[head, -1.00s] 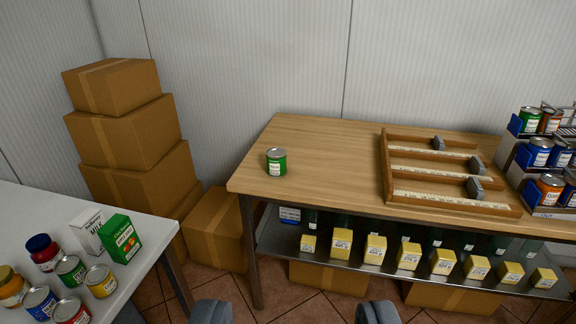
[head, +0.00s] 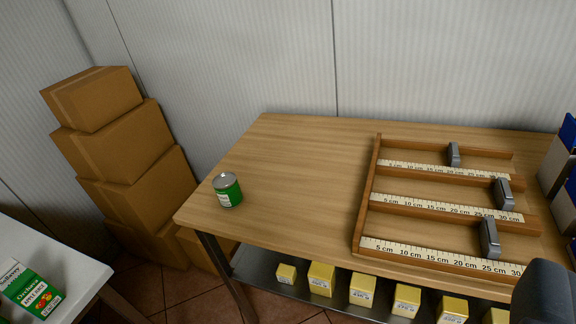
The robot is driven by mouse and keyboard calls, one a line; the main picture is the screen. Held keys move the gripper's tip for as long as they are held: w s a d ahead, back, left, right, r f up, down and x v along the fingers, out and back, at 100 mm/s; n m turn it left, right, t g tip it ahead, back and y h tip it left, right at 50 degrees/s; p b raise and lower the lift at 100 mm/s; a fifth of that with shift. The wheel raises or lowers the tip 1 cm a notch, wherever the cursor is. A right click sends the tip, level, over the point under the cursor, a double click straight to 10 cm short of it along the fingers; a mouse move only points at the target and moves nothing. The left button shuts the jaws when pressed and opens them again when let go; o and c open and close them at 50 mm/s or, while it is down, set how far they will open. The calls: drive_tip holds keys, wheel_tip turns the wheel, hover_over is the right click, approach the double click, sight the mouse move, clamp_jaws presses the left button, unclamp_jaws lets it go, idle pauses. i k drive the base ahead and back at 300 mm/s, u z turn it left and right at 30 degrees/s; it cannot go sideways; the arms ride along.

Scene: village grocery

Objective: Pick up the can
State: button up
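The green can (head: 227,189) with a white label and a silver lid stands upright on the wooden table (head: 290,170), close to its left edge. Nothing touches it. One dark grey finger of my gripper (head: 544,296) shows at the lower right corner of the head view, well to the right of the can. The other finger is outside the picture. The space left of the visible finger is empty, and my gripper looks open and empty.
A wooden divided tray (head: 368,205) with measuring strips and grey sliders lies right of the can. Yellow boxes (head: 361,289) stand on the shelf below. Cardboard boxes (head: 125,148) are stacked left of the table. A white table (head: 60,245) holds a green carton (head: 32,290).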

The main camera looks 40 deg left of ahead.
sight(226, 185)
drive_tip(key=u, duration=0.35)
drive_tip(key=i, duration=1.2)
drive_tip(key=u, duration=0.85)
